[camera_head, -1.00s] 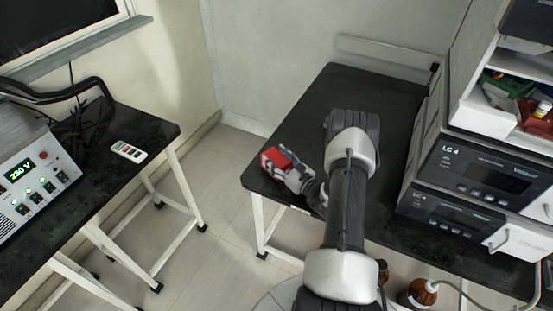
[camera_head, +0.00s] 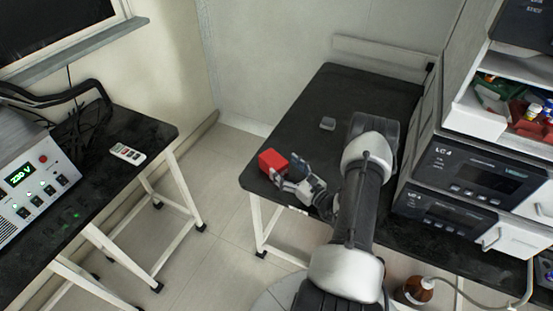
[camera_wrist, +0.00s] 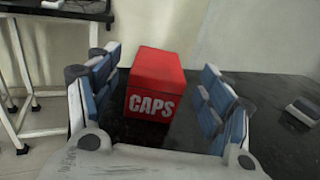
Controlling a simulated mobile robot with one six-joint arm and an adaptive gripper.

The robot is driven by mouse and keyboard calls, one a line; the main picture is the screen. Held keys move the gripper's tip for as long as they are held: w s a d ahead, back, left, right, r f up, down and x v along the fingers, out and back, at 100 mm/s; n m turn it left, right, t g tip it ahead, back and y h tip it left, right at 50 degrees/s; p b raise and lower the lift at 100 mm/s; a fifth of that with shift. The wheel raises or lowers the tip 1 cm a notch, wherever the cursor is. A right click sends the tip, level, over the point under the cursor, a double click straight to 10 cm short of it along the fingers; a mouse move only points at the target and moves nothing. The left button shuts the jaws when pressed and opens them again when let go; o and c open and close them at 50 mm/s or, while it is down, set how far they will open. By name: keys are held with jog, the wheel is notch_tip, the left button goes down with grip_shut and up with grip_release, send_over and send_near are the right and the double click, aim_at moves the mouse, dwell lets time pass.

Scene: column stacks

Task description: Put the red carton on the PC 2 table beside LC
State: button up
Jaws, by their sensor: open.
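The red carton (camera_head: 273,161), marked "CAPS", stands upright on the black table (camera_head: 315,105) that bears the LC 4 unit, near its left edge. My gripper (camera_head: 290,176) is open just to the right of and in front of the carton in the head view. In the wrist view the carton (camera_wrist: 154,85) stands between and beyond the two spread blue-padded fingers of my gripper (camera_wrist: 158,95), with gaps on both sides. The carton's base rests on the tabletop. The LC 4 unit (camera_head: 470,170) stands at the table's right side.
A small grey object (camera_head: 328,124) lies on the table behind the carton. A brown bottle (camera_head: 415,290) stands below right. The table's back is clear.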

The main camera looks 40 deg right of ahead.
jog(key=s+p, duration=0.1)
jog(key=s, duration=0.4)
jog(key=shift+s, duration=0.2)
jog(key=shift+a+r, duration=0.15)
jog(key=shift+r, duration=0.15)
jog(key=w+a+r+n+g+y, duration=0.2)
jog(key=w+a+r+n+y, duration=0.1)
jog(key=a+r+n+y, duration=0.3)
jog(key=w+a+r+n+g+y, duration=0.25)
jog(key=a+r+n+y, duration=0.2)
jog(key=a+r, duration=0.35)
jog(key=s+a+r+n+g+y, duration=0.1)
jog(key=s+a+r+n+g, duration=0.1)
jog(key=a+r+n+g, duration=0.35)
jog(key=s+a+r+n+g+y, duration=0.1)
jog(key=s+a+r+n+g, duration=0.15)
jog(key=a, duration=0.55)
jog(key=s+a+r+n+g+h, duration=0.5)
jog(key=s+a+n, duration=0.3)
jog(key=s+n, duration=0.15)
jog(key=s+d+r+n+t+h, duration=0.3)
jog(key=s+r+n+t+h, duration=0.1)
jog(key=s+n+h, duration=0.3)
jog(key=shift+s+d+r+n, duration=0.3)
jog(key=shift+d+r+n, duration=0.1)
jog(key=shift+n, duration=0.1)
jog(key=shift+a+h, duration=0.1)
jog(key=shift+h, duration=0.15)
